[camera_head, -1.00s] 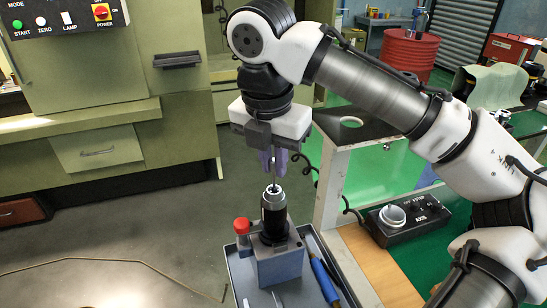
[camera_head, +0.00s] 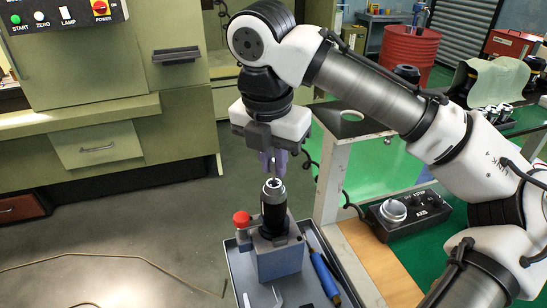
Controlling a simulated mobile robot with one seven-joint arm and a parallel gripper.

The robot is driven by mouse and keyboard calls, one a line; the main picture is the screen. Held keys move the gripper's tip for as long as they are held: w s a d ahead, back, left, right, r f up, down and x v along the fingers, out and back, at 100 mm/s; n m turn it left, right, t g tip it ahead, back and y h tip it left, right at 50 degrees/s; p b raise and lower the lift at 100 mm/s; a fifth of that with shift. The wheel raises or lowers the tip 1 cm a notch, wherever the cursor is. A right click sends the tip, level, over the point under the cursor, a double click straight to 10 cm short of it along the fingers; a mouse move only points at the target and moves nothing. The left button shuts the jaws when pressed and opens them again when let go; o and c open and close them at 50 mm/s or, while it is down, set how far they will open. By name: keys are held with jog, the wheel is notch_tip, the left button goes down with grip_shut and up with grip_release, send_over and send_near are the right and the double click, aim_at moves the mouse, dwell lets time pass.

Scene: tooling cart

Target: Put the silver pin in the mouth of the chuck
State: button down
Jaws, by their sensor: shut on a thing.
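The chuck (camera_head: 274,207) stands upright, black with a silver top, in a grey-blue block (camera_head: 279,260) on the cart tray. My gripper (camera_head: 274,165) points straight down just above the chuck, its purple fingers shut. A thin bit of the silver pin (camera_head: 275,174) shows below the fingertips, over the chuck's mouth. Most of the pin is hidden by the fingers. I cannot tell whether its lower end is inside the mouth.
A red-capped piece (camera_head: 242,219) stands left of the chuck. A blue-handled tool (camera_head: 325,276) lies in the tray (camera_head: 240,277) to the right. A control box (camera_head: 408,214) sits on the bench at right. Open floor lies to the left.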

jog(key=shift+f, duration=0.4)
dwell(0.5)
jog(key=c, duration=1.3)
grip_release()
jog(key=shift+c, duration=0.2)
